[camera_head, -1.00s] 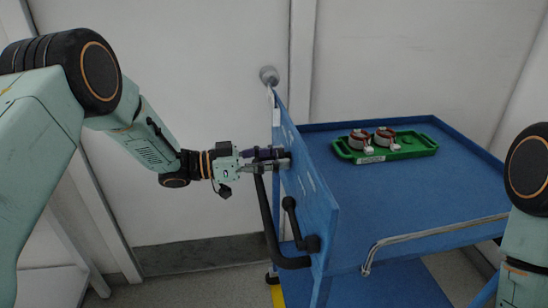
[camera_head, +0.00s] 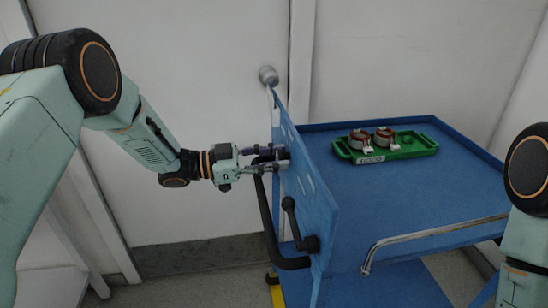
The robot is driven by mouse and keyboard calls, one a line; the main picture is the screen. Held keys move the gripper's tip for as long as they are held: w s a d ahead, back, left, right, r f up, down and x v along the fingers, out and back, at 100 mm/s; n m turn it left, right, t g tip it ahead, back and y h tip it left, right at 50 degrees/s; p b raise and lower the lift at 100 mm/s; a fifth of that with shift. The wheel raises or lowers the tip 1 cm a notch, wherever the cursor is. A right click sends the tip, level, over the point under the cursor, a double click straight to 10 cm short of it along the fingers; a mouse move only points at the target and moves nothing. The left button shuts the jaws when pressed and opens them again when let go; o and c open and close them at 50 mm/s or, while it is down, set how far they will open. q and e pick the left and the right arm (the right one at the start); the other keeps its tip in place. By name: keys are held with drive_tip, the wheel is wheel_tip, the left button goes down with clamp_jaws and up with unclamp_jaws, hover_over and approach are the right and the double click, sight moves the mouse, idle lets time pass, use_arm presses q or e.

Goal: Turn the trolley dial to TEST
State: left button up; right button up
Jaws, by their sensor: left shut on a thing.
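The blue trolley (camera_head: 440,190) stands at the right, with an upright blue panel (camera_head: 312,200) at its left end, seen nearly edge-on. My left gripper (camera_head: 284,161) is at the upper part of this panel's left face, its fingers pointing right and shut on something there. The dial itself is hidden by the fingers and the steep angle, so its setting cannot be read. My right arm (camera_head: 522,215) shows only in part at the right edge; its gripper is out of view.
A black handle (camera_head: 272,230) curves out from the panel just below my left gripper. A green tray (camera_head: 405,150) with two copper-wound stators (camera_head: 361,140) lies on the trolley top. A white wall stands behind.

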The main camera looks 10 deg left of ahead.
use_arm(q)
drive_tip(key=shift+m+b, duration=0.7)
drive_tip(key=shift+m, duration=3.8)
drive_tip(key=shift+w, duration=0.1)
drive_tip(key=o, duration=1.1)
drive_tip(key=v, duration=1.2)
